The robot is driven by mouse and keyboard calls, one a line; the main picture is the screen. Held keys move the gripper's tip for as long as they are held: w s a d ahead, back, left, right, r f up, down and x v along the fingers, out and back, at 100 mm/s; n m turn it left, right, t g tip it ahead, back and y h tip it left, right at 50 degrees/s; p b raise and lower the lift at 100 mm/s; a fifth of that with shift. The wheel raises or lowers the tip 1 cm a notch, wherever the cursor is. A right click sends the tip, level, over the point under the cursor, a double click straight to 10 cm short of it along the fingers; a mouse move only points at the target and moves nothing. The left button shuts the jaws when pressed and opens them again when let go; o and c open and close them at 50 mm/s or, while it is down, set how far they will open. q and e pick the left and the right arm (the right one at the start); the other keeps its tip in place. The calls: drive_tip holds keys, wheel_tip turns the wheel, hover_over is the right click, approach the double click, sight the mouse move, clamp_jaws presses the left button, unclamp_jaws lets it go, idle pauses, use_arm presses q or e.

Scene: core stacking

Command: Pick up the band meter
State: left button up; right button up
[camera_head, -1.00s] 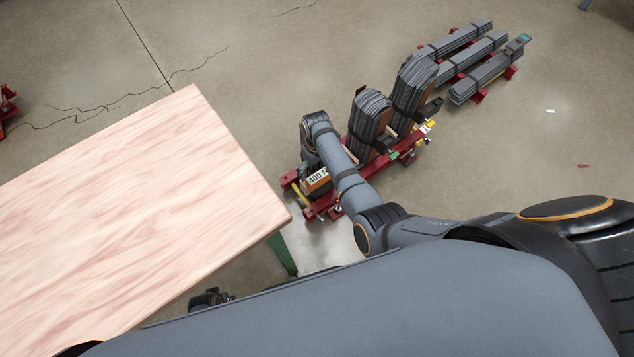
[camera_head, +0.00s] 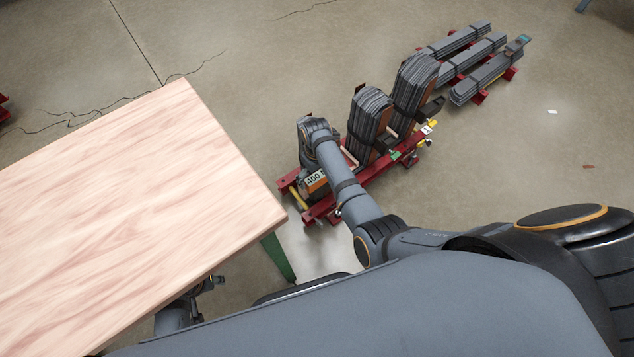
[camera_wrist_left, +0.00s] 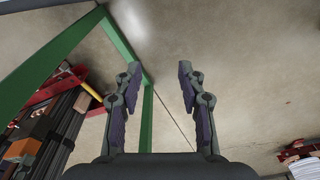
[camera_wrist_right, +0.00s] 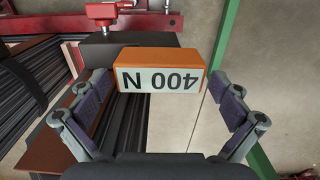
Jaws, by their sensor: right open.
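The band meter, an orange and dark box with a "400 N" label (camera_head: 317,180), sits at the near end of the red cart, partly hidden by my right arm. In the right wrist view the band meter (camera_wrist_right: 160,72) lies ahead, its label upside down. My right gripper (camera_wrist_right: 160,84) is open, with one finger on each side of the label end; I cannot tell whether they touch it. In the head view its fingers are hidden. My left gripper (camera_wrist_left: 160,72) is open and empty, above the floor beside a green frame.
The red cart (camera_head: 375,172) carries upright bundles of dark strips (camera_head: 370,115). More bundles (camera_head: 468,60) lie on red supports at the back right. A wooden table (camera_head: 130,190) with a green leg (camera_head: 278,258) stands at the left.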

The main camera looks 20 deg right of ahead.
drive_tip(key=shift+f+b, duration=0.3)
drive_tip(key=shift+f, duration=0.2)
drive_tip(key=shift+s+f+b, duration=0.1)
drive_tip(key=shift+f+b, duration=0.6)
drive_tip(key=shift+b, duration=0.15)
drive_tip(key=shift+f+b, duration=0.25)
drive_tip(key=shift+b, duration=0.15)
use_arm(q)
drive_tip(key=d+r, duration=0.1)
drive_tip(key=d+r+t, duration=0.1)
drive_tip(key=r, duration=0.1)
drive_tip(key=shift+h, duration=0.3)
use_arm(e)
drive_tip(key=c, duration=1.3)
drive_tip(key=shift+r, duration=0.15)
